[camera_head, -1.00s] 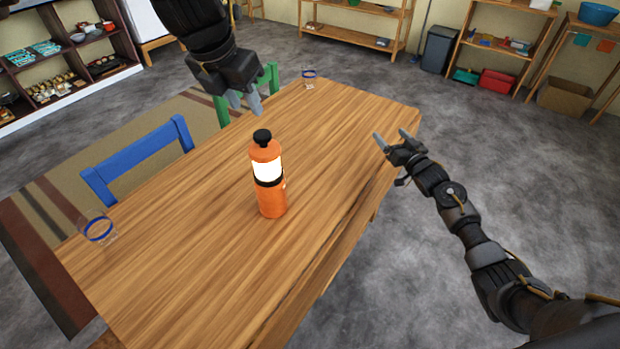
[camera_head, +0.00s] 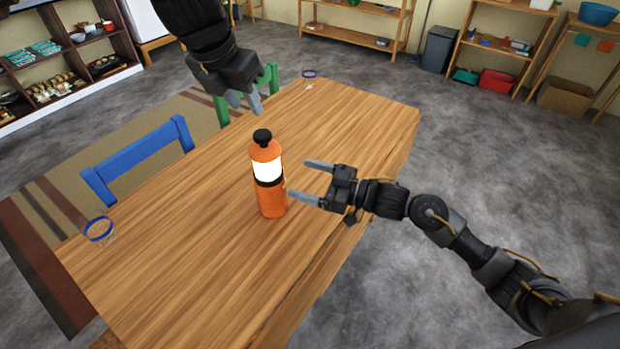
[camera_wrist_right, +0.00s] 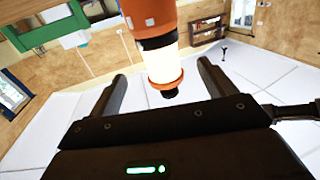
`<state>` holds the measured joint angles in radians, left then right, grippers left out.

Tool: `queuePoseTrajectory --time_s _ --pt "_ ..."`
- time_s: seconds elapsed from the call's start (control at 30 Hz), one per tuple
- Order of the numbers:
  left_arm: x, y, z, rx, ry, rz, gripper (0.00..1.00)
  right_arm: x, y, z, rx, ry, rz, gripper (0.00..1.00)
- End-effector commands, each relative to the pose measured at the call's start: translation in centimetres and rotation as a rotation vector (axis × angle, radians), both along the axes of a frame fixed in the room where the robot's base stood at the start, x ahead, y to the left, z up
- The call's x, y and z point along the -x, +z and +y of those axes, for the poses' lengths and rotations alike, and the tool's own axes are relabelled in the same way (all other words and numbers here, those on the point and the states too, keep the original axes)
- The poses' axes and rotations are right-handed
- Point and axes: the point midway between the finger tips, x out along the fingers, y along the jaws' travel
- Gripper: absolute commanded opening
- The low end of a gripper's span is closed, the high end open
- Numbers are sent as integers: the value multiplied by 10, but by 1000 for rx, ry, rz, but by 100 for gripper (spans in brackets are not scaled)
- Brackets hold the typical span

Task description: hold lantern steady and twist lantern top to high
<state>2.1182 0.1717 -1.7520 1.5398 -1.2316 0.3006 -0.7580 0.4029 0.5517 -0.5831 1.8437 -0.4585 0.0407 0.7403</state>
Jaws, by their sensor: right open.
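The lantern (camera_head: 270,203) stands upright near the middle of the wooden table. It is orange with a black top knob, a glowing white window and a black band. My right gripper (camera_head: 303,180) is open just right of the lantern, with its fingertips pointing at it. In the right wrist view the lantern (camera_wrist_right: 161,62) appears upside down, between the directions of the two open fingers; whether a finger touches it I cannot tell. My left gripper (camera_head: 246,103) is open and empty, above the table behind and left of the lantern.
The wooden table (camera_head: 185,255) has clear surface around the lantern. A blue-rimmed glass (camera_head: 99,230) stands at its left end and another (camera_head: 309,76) at its far end. A blue chair (camera_head: 140,155) and a green chair (camera_head: 222,110) stand along the far-left side.

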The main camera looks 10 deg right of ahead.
Motion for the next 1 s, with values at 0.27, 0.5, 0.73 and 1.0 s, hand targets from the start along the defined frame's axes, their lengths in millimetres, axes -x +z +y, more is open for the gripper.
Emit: queuePoseTrajectory --time_s 0.27,0.5,0.73,1.0 --pt "0 0 0 0 0 0 36 -20 1 33 -4 0 -1 83" --pt "0 0 0 0 0 0 36 -41 1 68 -2 -1 -1 83" --pt "0 0 0 0 0 0 36 -53 1 87 -2 -3 -1 83" --pt "0 0 0 0 0 0 36 -55 0 91 -1 -2 -1 83"
